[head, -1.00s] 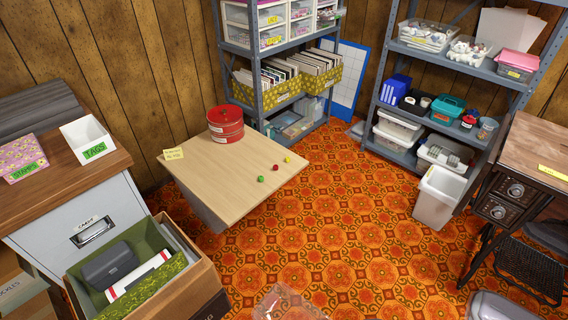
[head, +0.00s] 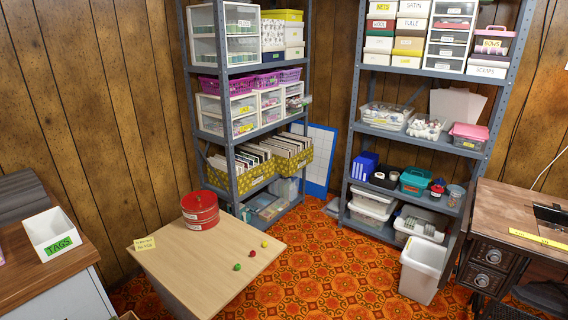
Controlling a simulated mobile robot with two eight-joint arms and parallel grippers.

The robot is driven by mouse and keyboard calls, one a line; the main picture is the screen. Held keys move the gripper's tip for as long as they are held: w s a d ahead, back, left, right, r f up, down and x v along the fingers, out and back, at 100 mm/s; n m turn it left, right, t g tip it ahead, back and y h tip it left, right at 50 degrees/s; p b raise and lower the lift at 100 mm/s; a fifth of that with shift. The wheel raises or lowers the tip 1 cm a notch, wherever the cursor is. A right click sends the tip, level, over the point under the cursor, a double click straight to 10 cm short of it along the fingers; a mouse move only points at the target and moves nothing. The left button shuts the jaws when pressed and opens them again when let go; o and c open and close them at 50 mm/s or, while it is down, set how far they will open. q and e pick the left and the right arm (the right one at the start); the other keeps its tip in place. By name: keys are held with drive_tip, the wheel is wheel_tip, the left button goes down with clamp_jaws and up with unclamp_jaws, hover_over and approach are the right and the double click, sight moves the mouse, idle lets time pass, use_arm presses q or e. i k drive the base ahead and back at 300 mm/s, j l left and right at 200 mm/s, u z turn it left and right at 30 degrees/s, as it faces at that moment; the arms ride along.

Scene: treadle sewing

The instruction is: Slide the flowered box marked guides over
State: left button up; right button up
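Two yellow-green flowered boxes stand side by side on a middle level of the left grey shelf unit. The left flowered box (head: 242,183) and the right flowered box (head: 296,164) both hold upright rows of white and dark folders or envelopes. Small labels on their fronts are too small to read, so I cannot tell which is marked guides. Neither of my grippers is in view.
A small wooden table (head: 205,270) with a red round tin (head: 200,211) and small coloured items stands before the left shelf unit (head: 232,150). A white bin (head: 423,270) stands below the right shelf unit. Patterned orange floor (head: 330,262) lies open between.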

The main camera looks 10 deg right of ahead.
sight(292, 151)
drive_tip(key=z, duration=0.75)
drive_tip(key=l+z, duration=0.6)
drive_tip(key=i+l, duration=0.15)
drive_tip(key=l, duration=0.2)
drive_tip(key=i+l+u, duration=0.1)
drive_tip(key=l, duration=0.25)
drive_tip(key=i+l, duration=0.1)
drive_tip(key=l, duration=0.25)
drive_tip(key=i+u, duration=0.5)
drive_tip(key=i+l+u, duration=0.3)
drive_tip(key=i+u, duration=0.15)
drive_tip(key=i, duration=0.2)
drive_tip(key=i+j+u, duration=0.15)
drive_tip(key=i+u, duration=0.15)
drive_tip(key=i, duration=0.45)
drive_tip(key=i+u, duration=0.25)
drive_tip(key=i, duration=0.45)
drive_tip(key=i+j+z, duration=0.1)
drive_tip(key=i+z, duration=0.3)
drive_tip(key=i+j+z, duration=0.4)
drive_tip(key=i, duration=0.2)
drive_tip(key=i+j+z, duration=0.35)
drive_tip(key=i, duration=0.15)
drive_tip(key=i+j+z, duration=0.4)
drive_tip(key=j, duration=0.15)
